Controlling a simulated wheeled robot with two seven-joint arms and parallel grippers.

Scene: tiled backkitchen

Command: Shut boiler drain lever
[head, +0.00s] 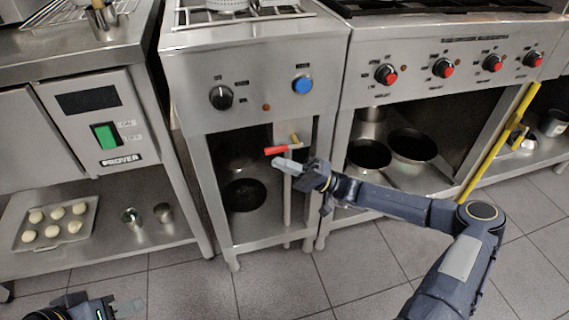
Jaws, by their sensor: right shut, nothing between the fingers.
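The boiler drain lever (276,150) has a red handle. It sticks out roughly level to the left, below the front panel of the middle steel unit (262,75). A small brass-coloured part (295,138) shows at its right end. My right gripper (280,163) is just below the red handle in the picture, pointing left, shut and empty. I cannot tell whether it touches the handle. My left gripper (128,306) is low at the bottom left, far from the lever, and its finger gap is unclear.
The middle unit has a black knob (221,97) and a blue knob (302,85). Its open lower bay holds a dark round pan (243,195). A tray (28,240) of dough balls is on the left shelf. A yellow bar (498,145) stands at right. Tiled floor (285,285) in front is clear.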

